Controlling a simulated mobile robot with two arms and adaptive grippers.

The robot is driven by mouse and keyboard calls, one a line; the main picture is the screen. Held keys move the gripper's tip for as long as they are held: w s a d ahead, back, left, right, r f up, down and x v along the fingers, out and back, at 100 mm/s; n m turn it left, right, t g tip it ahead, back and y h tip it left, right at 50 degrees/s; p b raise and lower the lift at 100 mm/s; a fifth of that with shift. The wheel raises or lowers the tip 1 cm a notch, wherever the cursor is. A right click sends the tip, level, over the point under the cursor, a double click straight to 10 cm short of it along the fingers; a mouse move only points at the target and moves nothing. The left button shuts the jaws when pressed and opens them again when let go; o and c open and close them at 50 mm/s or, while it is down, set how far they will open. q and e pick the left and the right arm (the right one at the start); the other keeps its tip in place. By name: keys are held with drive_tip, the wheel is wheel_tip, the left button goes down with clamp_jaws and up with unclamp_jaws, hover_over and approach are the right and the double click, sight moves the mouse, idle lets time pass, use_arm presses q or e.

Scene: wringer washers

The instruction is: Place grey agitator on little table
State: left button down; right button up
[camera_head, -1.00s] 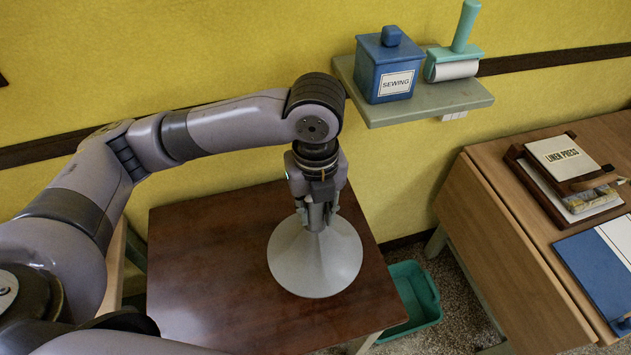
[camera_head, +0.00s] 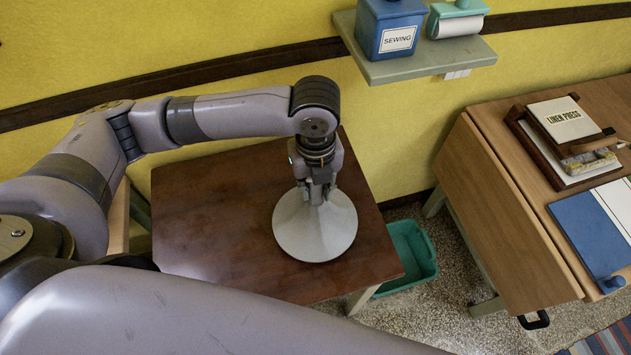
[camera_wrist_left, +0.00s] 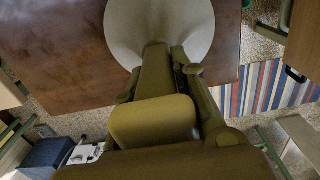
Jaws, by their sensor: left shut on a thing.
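The grey agitator (camera_head: 316,228) is a cone with a wide round base, upright at the right part of the little table (camera_head: 215,225), a dark brown wooden top. I cannot tell whether its base touches the table. My left gripper (camera_head: 317,194) comes down from above and is shut on the agitator's narrow top. In the left wrist view the agitator (camera_wrist_left: 160,22) shows as a pale disc beyond the fingers (camera_wrist_left: 160,62), above the brown table top (camera_wrist_left: 60,50). My right gripper is not in view.
A wall shelf (camera_head: 420,62) holds a blue sewing box (camera_head: 390,28). A green bin (camera_head: 408,255) stands on the floor right of the table. A wooden desk (camera_head: 500,200) with a linen press (camera_head: 560,130) is further right. The table's left part is bare.

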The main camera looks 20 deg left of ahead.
use_arm(q)
drive_tip(key=c, duration=1.8)
unclamp_jaws()
drive_tip(key=shift+f, duration=0.1)
drive_tip(key=o, duration=0.5)
wheel_tip(320, 180, up, 11)
drive_tip(key=shift+d+r+b, duration=0.1)
drive_tip(key=shift+b, duration=1.15)
drive_tip(key=shift+r, duration=0.55)
